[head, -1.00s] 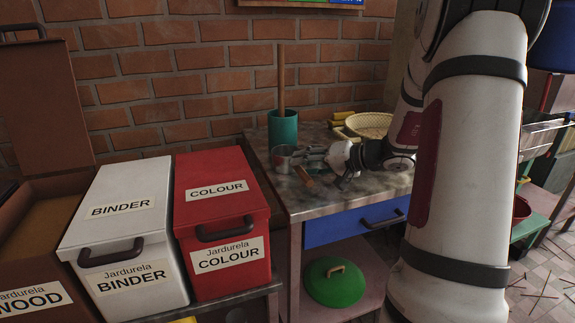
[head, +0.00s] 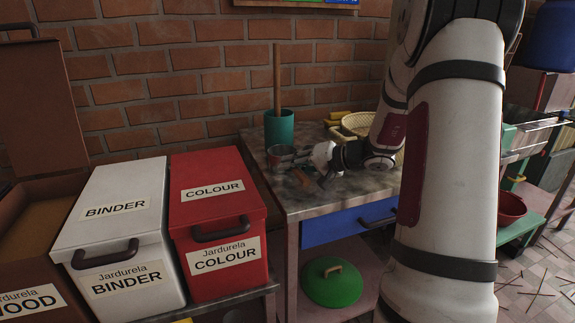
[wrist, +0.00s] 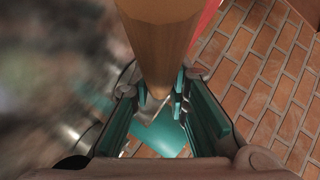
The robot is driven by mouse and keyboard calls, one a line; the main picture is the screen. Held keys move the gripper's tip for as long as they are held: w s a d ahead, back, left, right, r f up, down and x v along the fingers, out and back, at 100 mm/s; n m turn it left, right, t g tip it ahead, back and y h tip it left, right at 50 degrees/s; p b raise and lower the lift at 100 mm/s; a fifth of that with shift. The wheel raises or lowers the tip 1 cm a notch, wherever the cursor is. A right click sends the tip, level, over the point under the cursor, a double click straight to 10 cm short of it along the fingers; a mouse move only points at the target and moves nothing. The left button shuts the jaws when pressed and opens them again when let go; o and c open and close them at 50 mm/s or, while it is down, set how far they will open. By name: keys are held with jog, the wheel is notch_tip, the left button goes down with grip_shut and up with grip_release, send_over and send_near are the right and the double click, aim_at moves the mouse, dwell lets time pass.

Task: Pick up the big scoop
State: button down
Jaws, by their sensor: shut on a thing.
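My gripper (head: 306,157) is at the scoop, at the end of my arm coming in from the right. In the wrist view the wooden handle (wrist: 158,45) runs down from the top edge and its end lies between the teal-padded fingers (wrist: 155,105). The fingers are shut on it. Whether the scoop is clear of the worktop cannot be told.
A teal pot (head: 279,128) with a tall wooden stick stands behind the scoop against the brick wall. A wicker basket (head: 357,123) is at the back right. The red COLOUR box (head: 217,190) and white BINDER box (head: 118,215) stand left of the worktop (head: 310,207).

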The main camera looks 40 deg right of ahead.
notch_tip(320, 180, up, 10)
jog(key=shift+p, duration=1.1)
